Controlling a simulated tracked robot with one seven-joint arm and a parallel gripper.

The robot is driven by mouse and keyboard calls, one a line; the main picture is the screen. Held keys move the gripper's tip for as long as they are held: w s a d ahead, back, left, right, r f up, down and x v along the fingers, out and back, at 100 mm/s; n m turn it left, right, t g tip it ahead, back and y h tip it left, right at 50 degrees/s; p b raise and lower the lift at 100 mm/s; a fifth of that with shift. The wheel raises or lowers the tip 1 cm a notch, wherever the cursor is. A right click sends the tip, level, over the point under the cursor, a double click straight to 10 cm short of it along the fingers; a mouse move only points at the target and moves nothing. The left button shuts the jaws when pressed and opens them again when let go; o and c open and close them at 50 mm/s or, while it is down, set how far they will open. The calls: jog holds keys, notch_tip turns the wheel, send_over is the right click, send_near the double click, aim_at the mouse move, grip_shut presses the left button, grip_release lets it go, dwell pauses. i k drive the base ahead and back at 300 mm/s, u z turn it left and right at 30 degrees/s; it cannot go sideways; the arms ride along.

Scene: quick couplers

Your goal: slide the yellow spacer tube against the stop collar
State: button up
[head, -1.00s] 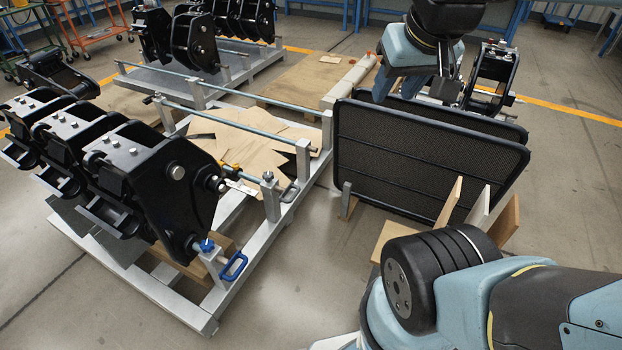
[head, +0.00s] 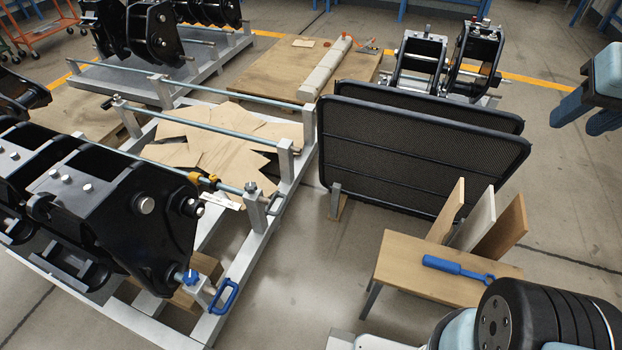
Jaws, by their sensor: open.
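A small yellow tube (head: 207,179) sits around a thin steel rod (head: 160,163) beside the black couplers, in the left half of the head view. It is small, and a dark part shows on it. A small grey fitting (head: 251,188) is on the rod's right end, by an upright post; I cannot tell if this is the stop collar. A clear length of rod lies between it and the yellow tube. My gripper (head: 580,122) is at the far right edge, in the air, open and empty, well away from the tube; part of it is cut off.
Black couplers (head: 120,205) crowd the rod's left side. Black mesh panels (head: 410,150) stand between the rack and my gripper. A small wooden table (head: 405,270) with a blue tool (head: 455,268) and upright boards stands in front. Floor between rack and table is clear.

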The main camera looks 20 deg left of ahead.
aim_at(193, 176)
jog(key=z, duration=0.95)
jog(key=k, duration=0.95)
jog(key=u, duration=0.2)
jog(key=i, duration=0.1)
jog(key=u, duration=1.85)
jog(key=i, duration=0.65)
jog(key=u, duration=0.2)
